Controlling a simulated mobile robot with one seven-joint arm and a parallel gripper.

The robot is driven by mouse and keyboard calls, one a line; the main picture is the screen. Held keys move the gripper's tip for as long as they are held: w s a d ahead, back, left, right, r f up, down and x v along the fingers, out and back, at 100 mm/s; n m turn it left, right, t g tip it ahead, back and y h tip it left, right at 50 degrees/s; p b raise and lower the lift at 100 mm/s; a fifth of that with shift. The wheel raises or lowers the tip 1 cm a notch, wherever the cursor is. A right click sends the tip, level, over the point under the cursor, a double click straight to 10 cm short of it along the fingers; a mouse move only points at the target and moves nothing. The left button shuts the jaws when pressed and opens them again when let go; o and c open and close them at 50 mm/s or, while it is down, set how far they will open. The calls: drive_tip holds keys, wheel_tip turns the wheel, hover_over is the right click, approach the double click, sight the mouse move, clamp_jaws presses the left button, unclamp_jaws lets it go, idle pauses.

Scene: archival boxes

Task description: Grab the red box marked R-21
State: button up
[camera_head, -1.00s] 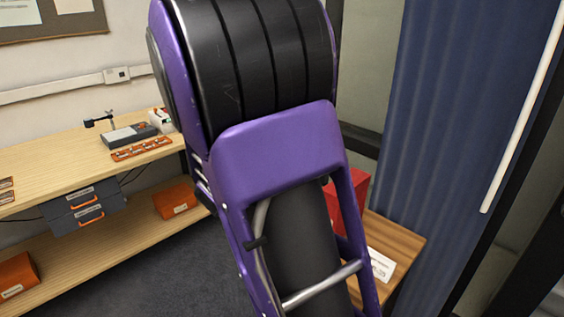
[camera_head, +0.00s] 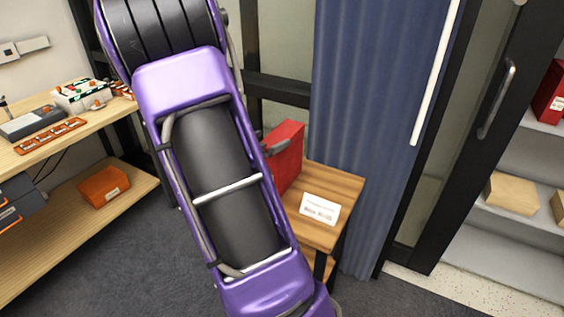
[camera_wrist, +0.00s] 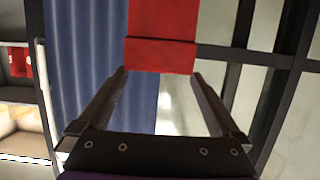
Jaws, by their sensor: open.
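A red box (camera_head: 287,152) stands upright on a small wooden table, partly hidden behind my arm in the head view. No R-21 marking is legible on it. In the wrist view the red box (camera_wrist: 162,35) is straight ahead at the top, with a lid-like band along its near edge. My gripper (camera_wrist: 159,74) is open and empty, its two fingers spread to either side of the box's lower edge. I cannot tell whether the fingertips overlap the box in depth. In the head view, a grey part of my gripper shows against the box's left side.
The wooden table (camera_head: 339,192) carries a white card (camera_head: 320,208). A blue curtain (camera_head: 365,120) hangs behind. Another red box (camera_head: 552,92) is on shelves at right, above a tan box (camera_head: 511,193). A workbench (camera_head: 75,137) stands left, with an orange box (camera_head: 104,187) on its lower shelf.

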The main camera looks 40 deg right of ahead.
sight(278, 137)
drive_tip(key=shift+b+x, duration=0.55)
drive_tip(key=shift+x, duration=2.15)
drive_tip(key=shift+s+f, duration=0.1)
drive_tip(key=shift+s, duration=0.05)
clamp_jaws()
